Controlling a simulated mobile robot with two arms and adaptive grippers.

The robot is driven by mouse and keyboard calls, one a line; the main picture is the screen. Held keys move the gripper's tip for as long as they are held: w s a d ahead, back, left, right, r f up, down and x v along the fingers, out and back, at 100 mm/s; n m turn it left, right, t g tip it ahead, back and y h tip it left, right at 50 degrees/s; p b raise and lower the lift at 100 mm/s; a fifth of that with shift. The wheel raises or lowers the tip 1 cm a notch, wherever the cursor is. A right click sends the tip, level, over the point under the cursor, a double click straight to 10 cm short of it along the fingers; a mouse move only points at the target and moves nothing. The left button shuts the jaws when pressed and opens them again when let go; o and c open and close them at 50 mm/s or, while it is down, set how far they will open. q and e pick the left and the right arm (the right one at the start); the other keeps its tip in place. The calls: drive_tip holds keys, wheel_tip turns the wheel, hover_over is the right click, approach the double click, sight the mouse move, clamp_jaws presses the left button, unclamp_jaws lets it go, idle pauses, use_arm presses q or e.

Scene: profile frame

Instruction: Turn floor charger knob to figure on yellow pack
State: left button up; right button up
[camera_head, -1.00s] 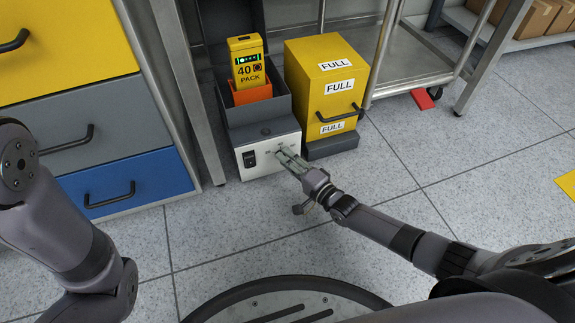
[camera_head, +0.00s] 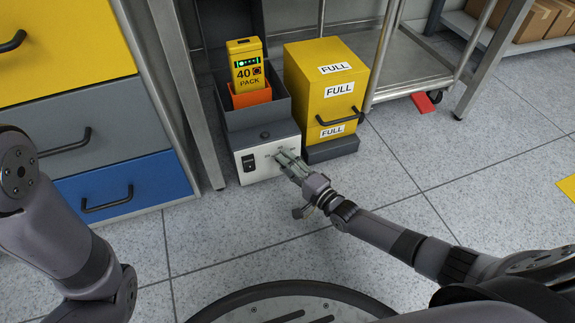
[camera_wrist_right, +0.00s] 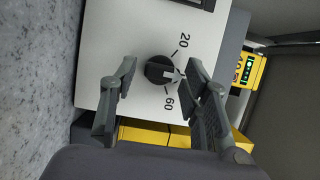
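The floor charger (camera_head: 262,133) is a grey box with a white front panel and a black switch. The yellow pack (camera_head: 246,63), marked "40 PACK" with green lights, stands in its orange slot. In the right wrist view the round black knob (camera_wrist_right: 159,70) has a light pointer directed right, between the printed 20 and 60; a finger covers the label there. My right gripper (camera_head: 283,157) is at the panel and hides the knob in the head view. In the wrist view its open fingers (camera_wrist_right: 160,68) stand either side of the knob, apparently with gaps. My left gripper is out of view.
A yellow box labelled FULL (camera_head: 310,85) stands right of the charger. A drawer cabinet (camera_head: 100,130) is at left, with a metal table leg (camera_head: 186,90) between. A steel cart (camera_head: 412,70) and a red wedge (camera_head: 422,102) are behind right. The front floor is clear.

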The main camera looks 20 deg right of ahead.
drive_tip(key=shift+o, duration=0.3)
drive_tip(key=v, duration=1.2)
